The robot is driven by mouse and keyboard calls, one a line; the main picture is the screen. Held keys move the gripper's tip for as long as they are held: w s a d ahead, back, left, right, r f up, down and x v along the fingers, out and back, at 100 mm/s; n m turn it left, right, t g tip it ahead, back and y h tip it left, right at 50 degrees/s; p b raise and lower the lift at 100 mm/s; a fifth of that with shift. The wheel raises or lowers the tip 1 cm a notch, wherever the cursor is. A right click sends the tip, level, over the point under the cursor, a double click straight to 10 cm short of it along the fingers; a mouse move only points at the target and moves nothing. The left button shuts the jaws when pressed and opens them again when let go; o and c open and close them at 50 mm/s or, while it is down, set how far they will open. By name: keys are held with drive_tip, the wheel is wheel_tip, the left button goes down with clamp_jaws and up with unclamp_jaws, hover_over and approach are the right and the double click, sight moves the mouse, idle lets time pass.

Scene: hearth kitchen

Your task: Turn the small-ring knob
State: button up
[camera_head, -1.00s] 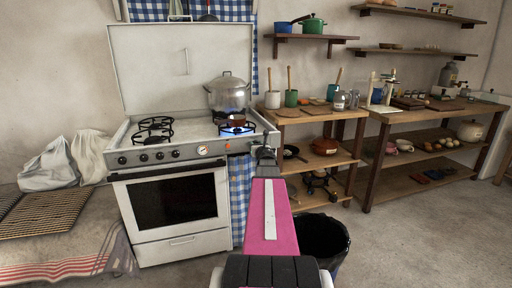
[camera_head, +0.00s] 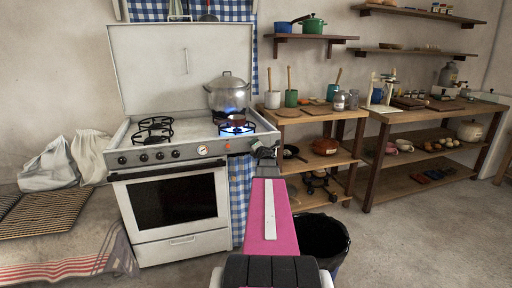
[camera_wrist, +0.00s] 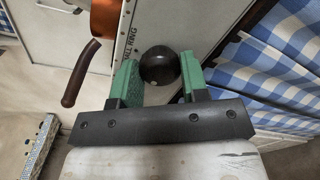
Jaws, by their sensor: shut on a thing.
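The small-ring knob (camera_wrist: 159,66) is a round black knob with a small pale mark. It sits on the stove's front panel beside lettering that reads "LL RING". My gripper (camera_wrist: 160,78) has one green finger on each side of the knob and is shut on it. In the head view my gripper (camera_head: 266,152) is at the right end of the stove panel and hides the knob. A small copper-brown pan (camera_head: 235,121) stands on the front right burner with blue flame around it. Its body and dark handle (camera_wrist: 80,73) also show in the wrist view.
A large lidded pot (camera_head: 228,95) stands on the back right burner, with blue flame below. Other black knobs (camera_head: 143,157) line the panel left of the gauge (camera_head: 202,150). A blue checked cloth (camera_wrist: 265,75) hangs close beside my gripper. A black bin (camera_head: 322,238) stands right of my arm.

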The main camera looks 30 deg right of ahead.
drive_tip(key=shift+m, duration=7.7)
drive_tip(key=shift+f, duration=0.1)
drive_tip(key=o, duration=0.9)
drive_tip(key=shift+o, duration=0.2)
drive_tip(key=shift+s, duration=0.15)
drive_tip(key=v, duration=1)
drive_tip(key=shift+s, duration=0.3)
